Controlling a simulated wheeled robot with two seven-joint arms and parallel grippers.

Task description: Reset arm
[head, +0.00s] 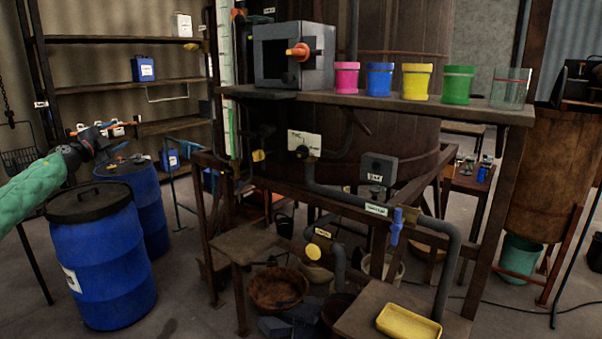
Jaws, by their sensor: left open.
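My left arm comes in from the left in a green sleeve, and its dark wrist ends in my left gripper (128,142). The gripper is open, above and in front of the rear blue barrel (148,205), and appears empty. Its fingers are small and partly merge with the shelf behind, so their exact outline is hard to tell. My right gripper is not in view.
A lidded blue barrel (100,262) stands below my left arm. A metal shelf (95,87) is behind. A wooden bench (490,112) carries pink, blue, yellow, green and clear cups and a grey box (290,55). Pipes, a yellow tray (408,322) and low stands fill the middle.

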